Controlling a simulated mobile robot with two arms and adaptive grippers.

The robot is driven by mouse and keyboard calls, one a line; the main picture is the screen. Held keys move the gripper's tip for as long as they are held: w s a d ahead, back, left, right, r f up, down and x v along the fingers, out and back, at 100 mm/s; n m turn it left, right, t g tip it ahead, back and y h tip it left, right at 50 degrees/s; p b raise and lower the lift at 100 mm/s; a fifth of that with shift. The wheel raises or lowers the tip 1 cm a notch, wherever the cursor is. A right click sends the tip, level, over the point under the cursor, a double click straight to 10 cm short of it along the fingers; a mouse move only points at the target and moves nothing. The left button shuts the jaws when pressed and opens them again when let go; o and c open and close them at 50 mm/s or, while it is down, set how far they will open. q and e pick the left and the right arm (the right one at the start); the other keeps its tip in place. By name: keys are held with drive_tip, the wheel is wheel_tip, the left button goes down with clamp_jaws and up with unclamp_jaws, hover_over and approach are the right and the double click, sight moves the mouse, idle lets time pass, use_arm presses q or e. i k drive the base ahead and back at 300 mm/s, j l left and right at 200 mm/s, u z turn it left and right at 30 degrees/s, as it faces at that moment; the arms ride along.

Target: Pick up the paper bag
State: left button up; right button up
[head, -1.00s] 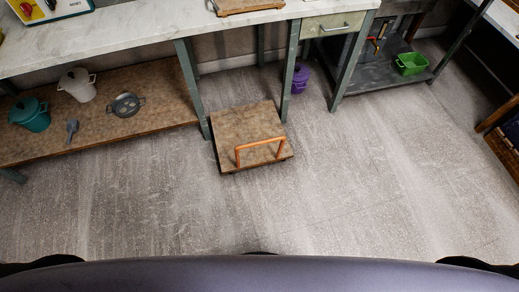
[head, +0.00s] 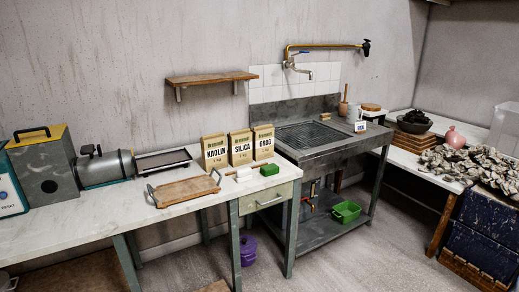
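Three paper bags stand upright side by side on the white counter, against the wall. The left bag reads KAOLIN (head: 215,151), the middle one SILICA (head: 241,147) and the right one GROG (head: 263,142). A wooden tray with handles (head: 185,190) lies in front of them to the left. Neither of my grippers is in view.
A metal sink unit (head: 318,138) stands right of the counter (head: 90,220). Machines fill the counter's left end. Floor (head: 370,255) in front is clear.

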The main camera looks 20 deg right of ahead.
sight(263, 135)
drive_tip(key=i+l+z, duration=0.2)
drive_tip(key=z, duration=0.15)
drive_tip(key=i+l+z, duration=0.4)
drive_tip(key=i+z, duration=0.15)
drive_tip(key=z, duration=0.2)
drive_tip(key=i+l+z, duration=0.25)
drive_tip(key=i+z, duration=0.2)
drive_tip(key=i+l+z, duration=0.1)
drive_tip(key=i+z, duration=0.3)
drive_tip(key=i+u, duration=0.4)
drive_tip(key=i+l+u, duration=0.25)
drive_tip(key=i+u, duration=0.2)
drive_tip(key=i, duration=0.1)
